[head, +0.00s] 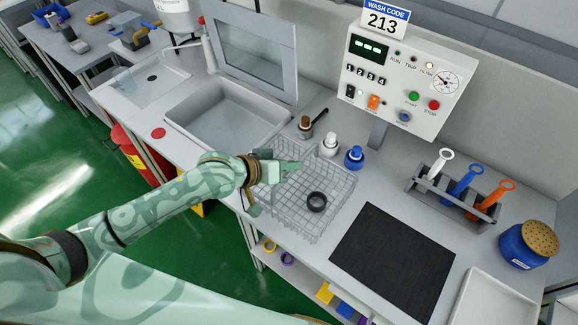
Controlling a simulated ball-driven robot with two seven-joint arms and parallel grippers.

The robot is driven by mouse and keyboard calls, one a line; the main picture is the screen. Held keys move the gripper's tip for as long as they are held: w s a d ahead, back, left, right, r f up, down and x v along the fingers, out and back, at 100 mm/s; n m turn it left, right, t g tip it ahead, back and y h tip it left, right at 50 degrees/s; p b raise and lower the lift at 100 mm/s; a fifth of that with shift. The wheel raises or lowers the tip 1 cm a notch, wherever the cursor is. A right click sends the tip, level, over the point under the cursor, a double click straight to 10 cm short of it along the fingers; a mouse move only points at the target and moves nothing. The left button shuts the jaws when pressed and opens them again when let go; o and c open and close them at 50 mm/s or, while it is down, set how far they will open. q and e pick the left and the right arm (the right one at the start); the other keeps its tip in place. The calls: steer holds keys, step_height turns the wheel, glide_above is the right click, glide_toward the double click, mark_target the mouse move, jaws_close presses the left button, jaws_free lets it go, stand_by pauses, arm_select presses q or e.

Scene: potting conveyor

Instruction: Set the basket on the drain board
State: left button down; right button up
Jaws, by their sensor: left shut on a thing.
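The wire basket (290,207) is on the grey counter to the right of the sink, with a black ring (317,202) lying inside. My left gripper (270,184) is at the basket's left side and shut on its wire wall. One finger shows over the basket's back-left corner. I cannot tell whether the basket touches the counter. The drain board (150,80) looks to be the pale recessed surface left of the sink, with a small dark spot on it. My right gripper is out of view.
The sink (225,122) with its raised clear panel (247,62) lies between basket and drain board. Brown, white and blue bottles (354,157) stand behind the basket. A black mat (392,262) is at its right. A red disc (158,133) lies near the front edge.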

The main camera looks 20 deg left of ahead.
arm_select(q)
steer(key=c, duration=1.5)
jaws_free()
steer(key=p+v, duration=0.2)
steer(key=v, duration=1)
steer(key=shift+r, duration=0.1)
